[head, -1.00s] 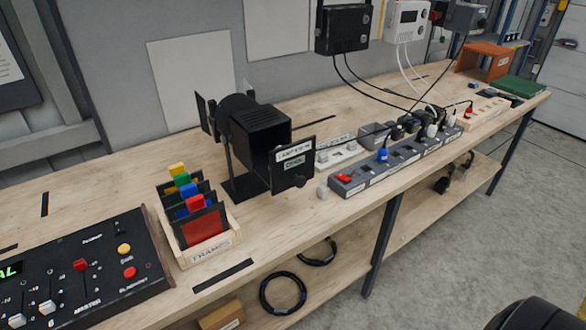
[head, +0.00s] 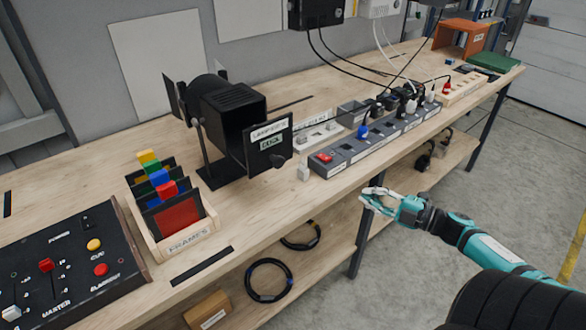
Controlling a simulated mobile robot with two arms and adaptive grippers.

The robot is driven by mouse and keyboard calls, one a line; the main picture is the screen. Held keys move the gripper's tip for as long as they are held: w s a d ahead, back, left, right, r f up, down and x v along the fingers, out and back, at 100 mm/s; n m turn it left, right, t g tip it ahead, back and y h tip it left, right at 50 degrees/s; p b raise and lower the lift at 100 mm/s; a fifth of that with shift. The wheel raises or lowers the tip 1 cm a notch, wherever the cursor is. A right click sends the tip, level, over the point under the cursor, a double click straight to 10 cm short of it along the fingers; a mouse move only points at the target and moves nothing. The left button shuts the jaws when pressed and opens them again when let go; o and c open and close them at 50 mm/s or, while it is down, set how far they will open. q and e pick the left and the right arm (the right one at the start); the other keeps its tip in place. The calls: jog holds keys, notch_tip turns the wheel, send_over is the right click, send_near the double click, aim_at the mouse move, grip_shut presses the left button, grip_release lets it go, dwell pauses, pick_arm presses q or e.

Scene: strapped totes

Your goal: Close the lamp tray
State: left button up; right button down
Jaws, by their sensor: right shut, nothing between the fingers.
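The lamp (head: 232,110) is a black stage light on a stand on the workbench. Its lamp tray (head: 268,143) shows as a black front plate with white labels and a dark knob (head: 278,161), and it stands out from the lamp housing, with a dark gap behind it. My right gripper (head: 370,198) is shut and empty, in front of the bench edge, to the right of and lower than the tray. It is apart from the tray. My left gripper is not in view.
A power strip (head: 345,159) with plugs and a red switch lies right of the lamp. A wooden frames rack (head: 190,243) and a control desk (head: 70,255) are at left. Cables (head: 268,280) lie on the lower shelf.

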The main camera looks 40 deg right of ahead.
jog(key=a+r+n+g+y, duration=0.5)
jog(key=a+r+n+y, duration=0.2)
jog(key=a+r+n, duration=0.4)
jog(key=w+a+m+p, duration=0.1)
jog(key=w+a, duration=0.5)
jog(key=w, duration=0.3)
jog(key=shift+w+a+r+m, duration=0.2)
jog(key=shift+w+a+m, duration=0.1)
jog(key=shift+w+a, duration=0.1)
